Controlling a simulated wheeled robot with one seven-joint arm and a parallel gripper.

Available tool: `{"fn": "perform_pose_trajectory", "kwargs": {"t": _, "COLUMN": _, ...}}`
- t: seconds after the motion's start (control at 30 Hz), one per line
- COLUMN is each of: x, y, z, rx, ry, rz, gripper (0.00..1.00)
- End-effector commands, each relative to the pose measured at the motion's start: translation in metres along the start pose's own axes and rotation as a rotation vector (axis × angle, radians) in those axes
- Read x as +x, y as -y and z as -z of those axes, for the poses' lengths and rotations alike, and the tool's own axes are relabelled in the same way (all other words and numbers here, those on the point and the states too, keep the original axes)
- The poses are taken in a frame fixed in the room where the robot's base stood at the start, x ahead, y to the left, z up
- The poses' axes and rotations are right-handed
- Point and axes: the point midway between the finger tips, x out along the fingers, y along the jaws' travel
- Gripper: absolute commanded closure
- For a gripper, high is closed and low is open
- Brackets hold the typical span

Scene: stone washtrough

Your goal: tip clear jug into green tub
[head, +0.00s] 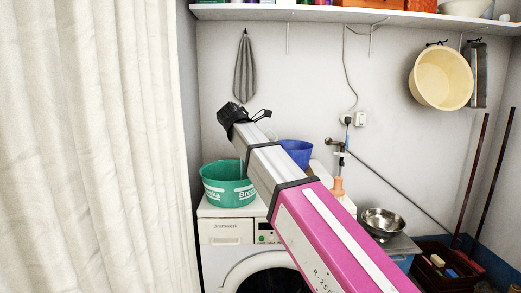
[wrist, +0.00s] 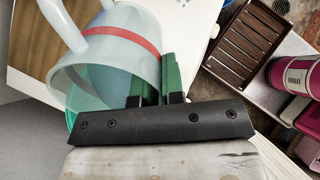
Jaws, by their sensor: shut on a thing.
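The clear jug (wrist: 105,52), pale and see-through with a red band and a looped handle, fills the upper left of the wrist view. My gripper (wrist: 165,80) has its green fingers shut on the jug's side. In the head view my gripper's black end (head: 240,117) is above the green tub, and my arm hides most of the jug. The green tub (head: 226,185), with white lettering, stands on the white washing machine. Green shows behind the jug in the wrist view. I cannot tell the jug's tilt or contents.
A blue tub (head: 297,152) stands right of the green tub, near a wall tap and pipe. A metal bowl (head: 382,222) sits farther right. A dark crate (head: 446,266) is at the lower right. A pale curtain (head: 90,150) closes off the left side.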

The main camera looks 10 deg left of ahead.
Motion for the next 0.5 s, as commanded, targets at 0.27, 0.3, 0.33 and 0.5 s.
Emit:
{"fn": "perform_pose_trajectory", "kwargs": {"t": 0.27, "x": -0.0033, "y": 0.0002, "z": 0.0081, "rx": -0.003, "ry": 0.133, "rz": 0.004, "gripper": 1.00}}
{"fn": "perform_pose_trajectory", "kwargs": {"t": 0.3, "x": -0.0035, "y": 0.0000, "z": 0.0086, "rx": -0.003, "ry": 0.144, "rz": 0.004, "gripper": 1.00}}
{"fn": "perform_pose_trajectory", "kwargs": {"t": 0.33, "x": -0.0037, "y": -0.0001, "z": 0.0089, "rx": -0.003, "ry": 0.149, "rz": 0.004, "gripper": 1.00}}
{"fn": "perform_pose_trajectory", "kwargs": {"t": 0.5, "x": -0.0039, "y": -0.0003, "z": 0.0087, "rx": -0.003, "ry": 0.156, "rz": 0.004, "gripper": 1.00}}
